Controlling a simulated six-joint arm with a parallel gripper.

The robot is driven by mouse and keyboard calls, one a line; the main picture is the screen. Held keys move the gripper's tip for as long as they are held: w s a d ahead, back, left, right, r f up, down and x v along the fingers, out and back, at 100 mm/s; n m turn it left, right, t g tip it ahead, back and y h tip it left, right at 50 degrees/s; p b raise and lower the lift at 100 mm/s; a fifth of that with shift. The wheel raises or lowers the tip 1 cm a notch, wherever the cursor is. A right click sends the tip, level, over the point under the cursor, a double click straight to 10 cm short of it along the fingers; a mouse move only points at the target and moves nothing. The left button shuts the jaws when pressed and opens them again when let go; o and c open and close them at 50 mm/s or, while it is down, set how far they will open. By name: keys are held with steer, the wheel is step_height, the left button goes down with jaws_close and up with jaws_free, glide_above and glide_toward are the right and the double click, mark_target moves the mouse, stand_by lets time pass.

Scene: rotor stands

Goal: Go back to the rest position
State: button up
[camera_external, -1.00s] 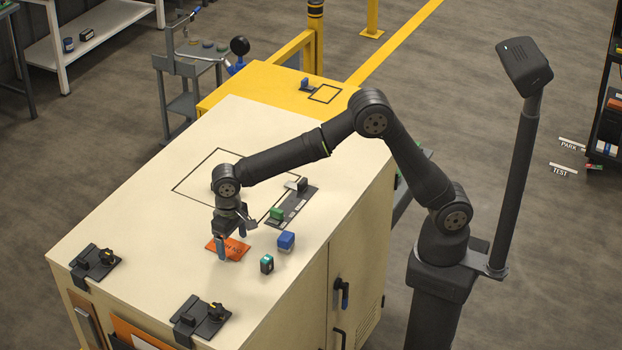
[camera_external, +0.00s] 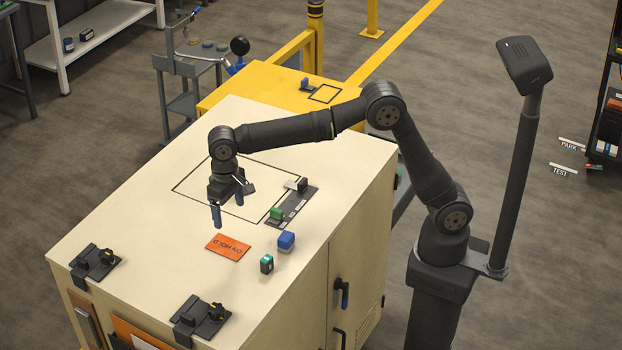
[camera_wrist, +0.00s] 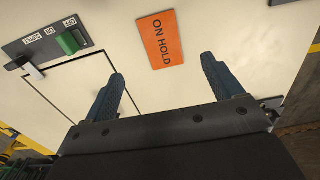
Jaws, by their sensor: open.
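My gripper (camera_external: 228,210) hangs above the cream cabinet top (camera_external: 130,222), fingers pointing down, open and empty. An orange ON HOLD card (camera_external: 228,247) lies flat on the top below and in front of the fingers. In the wrist view the two blue fingers (camera_wrist: 168,90) are spread apart with nothing between them, and the ON HOLD card (camera_wrist: 162,40) lies clear beyond them. My arm is bent, with its elbow raised over the right side of the cabinet.
A grey plate (camera_external: 292,207) with a green block (camera_external: 277,213) and a black block lies right of the gripper. A blue block (camera_external: 286,240) and a dark teal-topped block (camera_external: 267,264) stand nearby. Black clamps with knobs (camera_external: 205,315) sit along the front edge. The left top is clear.

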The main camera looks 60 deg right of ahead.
steer(key=shift+f, duration=0.1)
steer(key=shift+f, duration=4.2)
steer(key=shift+f, duration=0.1)
